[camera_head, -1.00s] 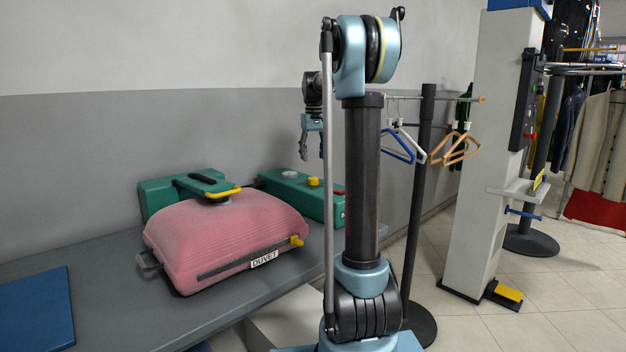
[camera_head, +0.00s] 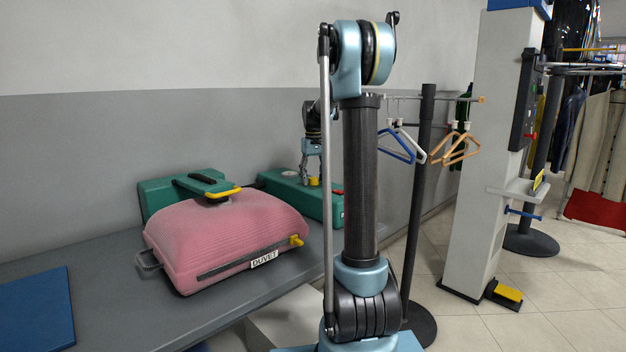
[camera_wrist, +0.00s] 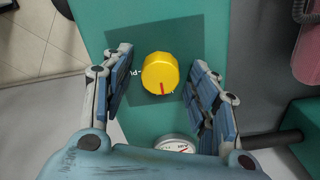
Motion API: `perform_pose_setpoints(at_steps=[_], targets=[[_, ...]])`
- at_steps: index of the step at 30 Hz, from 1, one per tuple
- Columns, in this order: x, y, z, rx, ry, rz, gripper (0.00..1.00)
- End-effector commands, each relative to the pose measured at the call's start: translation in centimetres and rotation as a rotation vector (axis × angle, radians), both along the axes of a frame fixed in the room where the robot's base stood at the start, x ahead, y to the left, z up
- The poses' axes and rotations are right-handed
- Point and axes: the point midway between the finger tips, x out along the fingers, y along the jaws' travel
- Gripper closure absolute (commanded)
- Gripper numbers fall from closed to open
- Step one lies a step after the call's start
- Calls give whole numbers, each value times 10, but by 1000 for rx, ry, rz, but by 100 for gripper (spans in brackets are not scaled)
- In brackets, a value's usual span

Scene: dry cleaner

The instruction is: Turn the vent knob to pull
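The vent knob is a yellow round knob (camera_wrist: 160,73) with a red pointer line, on a dark square on top of a green unit (camera_wrist: 190,25). In the wrist view its pointer is toward the bottom of the picture; the white lettering beside it is mostly hidden. In the head view the knob (camera_head: 313,182) is small on the green unit (camera_head: 280,195) at the back of the table. My gripper (camera_wrist: 155,85) is open, with one finger on each side of the knob and visible gaps to both. In the head view my gripper (camera_head: 311,180) is right at the knob.
A white round gauge (camera_wrist: 176,146) sits near the knob on the green unit. A pink bag (camera_head: 225,240) labelled DUVET lies on the grey table (camera_head: 110,290) in front, with a green box (camera_head: 165,195) behind it. A hanger rack (camera_head: 425,150) stands to the right.

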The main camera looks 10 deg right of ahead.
Motion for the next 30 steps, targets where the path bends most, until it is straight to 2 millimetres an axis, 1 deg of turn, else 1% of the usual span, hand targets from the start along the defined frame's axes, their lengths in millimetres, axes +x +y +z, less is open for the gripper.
perform_pose_setpoints(at_steps=[1,2,3,5,6,14,19,23,30], targets=[[0,0,0,0,0,0,57],[0,0,0,0,0,0,64],[0,0,0,0,0,0,73],[0,0,0,0,0,0,86],[0,0,0,0,0,0,91],[0,0,0,0,0,-14,91],[0,0,0,0,0,-67,91],[0,0,0,0,0,-146,91],[0,0,0,0,0,-354,91]])
